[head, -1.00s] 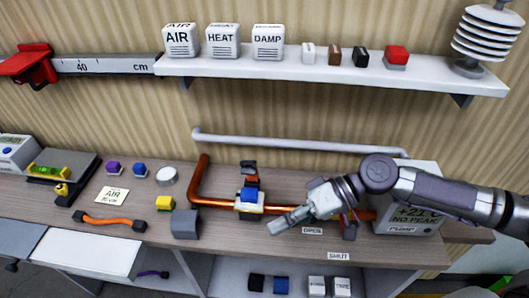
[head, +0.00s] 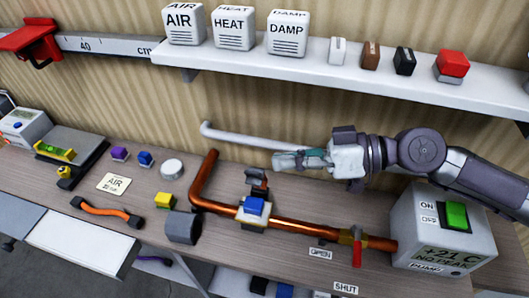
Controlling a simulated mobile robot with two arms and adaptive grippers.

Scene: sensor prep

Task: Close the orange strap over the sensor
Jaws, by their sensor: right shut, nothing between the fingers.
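A blue sensor block (head: 255,206) sits on a pale saddle (head: 246,220) on the copper pipe (head: 292,231). A dark-ended strap with an orange-brown part (head: 258,184) stands up behind the sensor, not lying over its top. My right gripper (head: 276,160) is shut and empty. It points left, above and behind the strap in the picture, apart from it. My left gripper is out of view.
A pump box (head: 440,235) with a green switch and a red valve handle (head: 357,248) stand at the pipe's right end. A grey rail (head: 240,136) runs behind. An orange cable with dark ends (head: 105,211) lies at left. The shelf (head: 330,67) hangs above.

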